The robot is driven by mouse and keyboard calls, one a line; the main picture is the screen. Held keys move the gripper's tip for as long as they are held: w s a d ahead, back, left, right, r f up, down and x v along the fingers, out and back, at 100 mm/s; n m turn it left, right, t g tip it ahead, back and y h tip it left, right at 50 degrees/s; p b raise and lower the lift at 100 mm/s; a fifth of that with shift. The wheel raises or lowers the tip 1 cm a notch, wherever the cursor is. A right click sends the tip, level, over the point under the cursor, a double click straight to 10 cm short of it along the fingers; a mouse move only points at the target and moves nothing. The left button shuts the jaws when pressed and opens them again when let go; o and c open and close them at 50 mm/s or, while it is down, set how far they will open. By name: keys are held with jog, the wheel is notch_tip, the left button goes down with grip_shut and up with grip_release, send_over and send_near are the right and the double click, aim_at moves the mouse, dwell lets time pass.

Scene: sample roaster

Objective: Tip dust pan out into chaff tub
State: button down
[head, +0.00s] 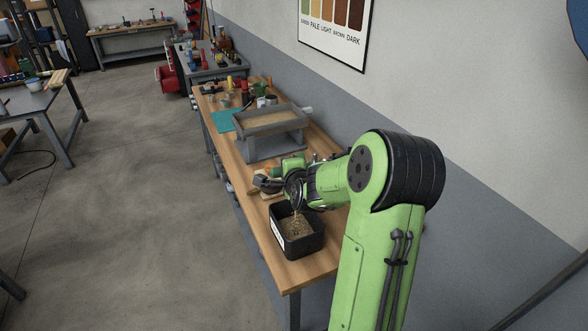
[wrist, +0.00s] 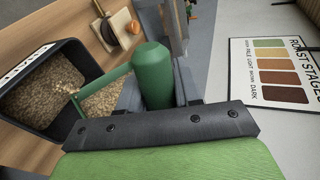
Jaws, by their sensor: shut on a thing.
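The chaff tub (head: 314,247) is a black open box with a white label, near the front end of the bench. It holds tan chaff, and it also fills the left of the wrist view (wrist: 22,117). The green dust pan shows by its thick round handle (wrist: 153,75) and a thin green edge in the wrist view, with chaff beside that edge. My gripper (wrist: 157,88) is shut on the handle. In the head view my gripper (head: 270,182) is above the tub's far side, and a thin stream of chaff falls into the tub. The pan's body is mostly hidden there.
A grey tray-topped stand (head: 268,140) is on the bench behind the tub. A teal mat (head: 224,121) and several small tools lie farther back. The wall is close on the right; the floor on the left is open.

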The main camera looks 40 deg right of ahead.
jog(key=shift+w+a+f+n+h+b, duration=0.15)
jog(key=shift+w+a+f+n+b, duration=0.15)
jog(key=shift+a, duration=0.25)
jog(key=shift+w+a+f+n+h+b, duration=0.1)
jog(key=shift+w+a+n+h+b, duration=0.1)
jog(key=shift+a+b, duration=0.25)
jog(key=w+a+f+n+g+h+b, duration=0.1)
jog(key=w+a+f+n+h+b, duration=0.1)
jog(key=a+b, duration=0.3)
jog(key=f+n+b, duration=0.1)
jog(key=b, duration=0.3)
jog(key=shift+w, duration=0.25)
jog(key=shift+r, duration=0.1)
dwell(0.6)
notch_tip(320, 180, up, 3)
dwell(0.4)
jog(key=shift+s+a, duration=0.1)
